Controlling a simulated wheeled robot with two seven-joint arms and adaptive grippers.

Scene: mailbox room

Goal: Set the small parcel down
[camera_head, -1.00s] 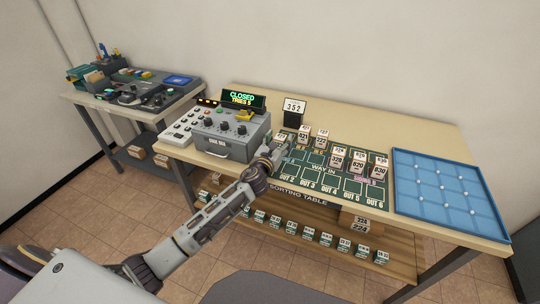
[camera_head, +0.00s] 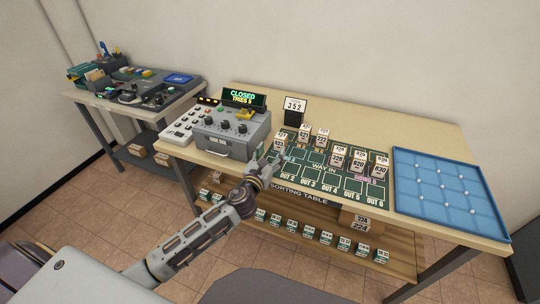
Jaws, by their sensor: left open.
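A small parcel (camera_head: 279,142) with a white number label stands upright at the left end of the dark green mat (camera_head: 327,187). It is in the back row, beside the grey machine; its number is too small to read surely. My left gripper (camera_head: 268,164) is open, just in front of the parcel and near the mat's front left corner. A narrow gap seems to show between fingers and parcel, though contact is hard to judge. My right gripper is not in view.
Several other small parcels (camera_head: 322,137) stand on the mat to the right. The grey machine (camera_head: 232,133), with knobs and a "CLOSED" display (camera_head: 243,97), is close on the left. A "352" sign (camera_head: 295,109) stands behind. A blue tray (camera_head: 437,217) lies at the right. The mat's front row is clear.

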